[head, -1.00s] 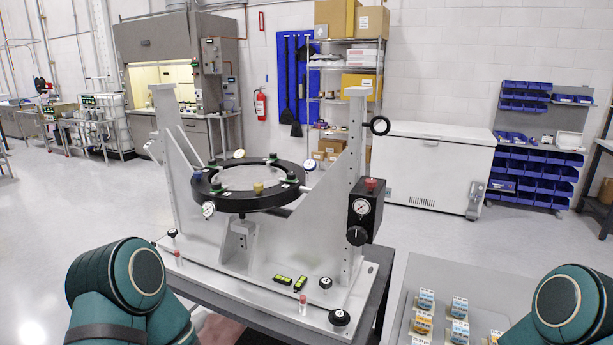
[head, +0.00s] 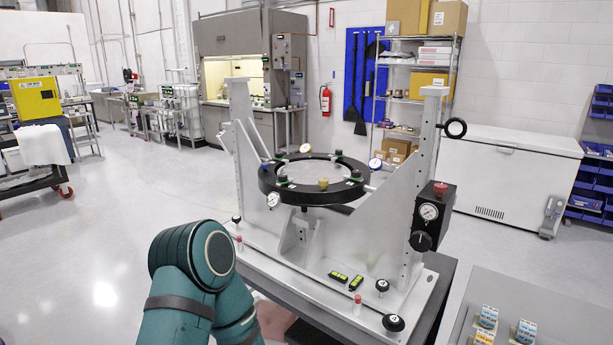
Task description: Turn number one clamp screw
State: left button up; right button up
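The mirror fixture is a pale metal frame (head: 310,262) with two uprights. It carries a black ring (head: 290,198) around a clear disc. Dark clamp pieces with green marks sit on the ring, one at the front right (head: 356,174) and one at the left front (head: 283,178). Black round knobs with white marks stand on the base, at the front corner (head: 393,322), near the right upright (head: 382,286) and at the left (head: 237,218). I cannot make out a number one on any of them. Neither gripper shows; only my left arm's teal links do.
A grey surface (head: 560,300) with small labelled boxes (head: 487,318) is at the lower right. A black box with a gauge and red knob (head: 433,210) is on the right upright. A cart with a yellow box (head: 36,98) stands far left. Open floor lies left of the fixture.

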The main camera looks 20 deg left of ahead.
aim_at(282, 178)
jog(key=i+j+z, duration=0.1)
jog(key=j, duration=0.3)
jog(key=i+j+z, duration=0.1)
jog(key=j, duration=0.3)
jog(key=i+j+z, duration=0.1)
jog(key=j, duration=0.35)
